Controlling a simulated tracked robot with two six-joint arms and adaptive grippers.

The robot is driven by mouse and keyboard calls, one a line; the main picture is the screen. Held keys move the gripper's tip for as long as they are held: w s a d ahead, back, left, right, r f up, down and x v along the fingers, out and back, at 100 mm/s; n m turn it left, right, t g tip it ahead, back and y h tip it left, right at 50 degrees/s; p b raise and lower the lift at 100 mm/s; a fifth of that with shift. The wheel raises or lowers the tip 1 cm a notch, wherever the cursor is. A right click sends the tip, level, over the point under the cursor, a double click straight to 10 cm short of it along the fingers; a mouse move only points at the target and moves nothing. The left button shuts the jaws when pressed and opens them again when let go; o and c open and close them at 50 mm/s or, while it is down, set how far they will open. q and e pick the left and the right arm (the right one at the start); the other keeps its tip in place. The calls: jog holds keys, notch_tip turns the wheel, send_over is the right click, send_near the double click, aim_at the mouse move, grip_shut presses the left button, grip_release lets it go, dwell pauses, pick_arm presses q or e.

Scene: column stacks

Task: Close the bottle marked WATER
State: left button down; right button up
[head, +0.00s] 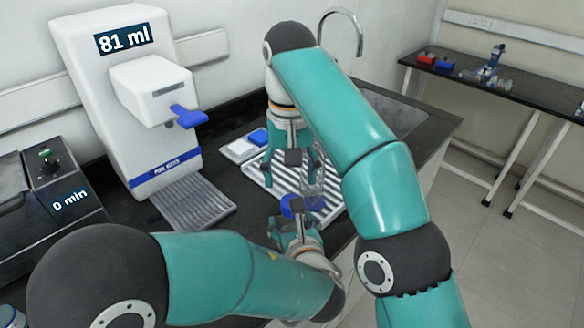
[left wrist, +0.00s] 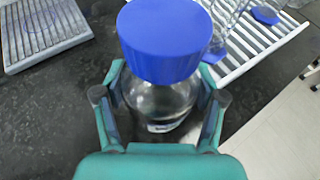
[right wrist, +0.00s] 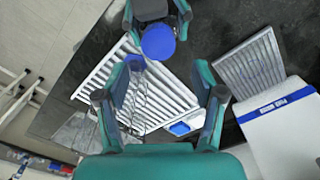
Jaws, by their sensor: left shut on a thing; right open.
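A clear bottle (left wrist: 160,105) with a wide blue cap (left wrist: 160,40) stands upright between the fingers of my left gripper (left wrist: 160,100), which is shut on it. The cap sits over the bottle's mouth; I cannot tell how tight it is. A label shows low on the glass but is too small to read. The blue cap also shows in the head view (head: 291,206) and in the right wrist view (right wrist: 158,42). My right gripper (head: 290,172) is open and empty, above the striped rack and behind the held bottle in the head view.
A white striped rack (right wrist: 178,95) lies on the dark bench, with clear glassware (head: 314,186) on it. A white water dispenser (head: 130,100) reading 81 ml stands left, with a grey drip tray (head: 195,201). A machine reading 0 min (head: 50,195) is at far left. A sink tap (head: 357,30) is behind.

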aim_at(292, 225)
jog(key=n, duration=0.7)
jog(key=shift+r, duration=0.15)
jog(key=n, duration=0.4)
jog(key=shift+s+r, duration=0.1)
jog(key=n, duration=0.4)
jog(key=shift+r+n, duration=0.1)
jog(key=shift+n, duration=0.2)
jog(key=n, duration=0.6)
jog(key=shift+s+d+r, duration=0.1)
jog(key=shift+r, duration=0.05)
jog(key=n, duration=0.4)
jog(key=shift+n, duration=0.3)
jog(key=n, duration=0.4)
jog(key=shift+r, duration=0.15)
jog(key=shift+f, duration=3.95)
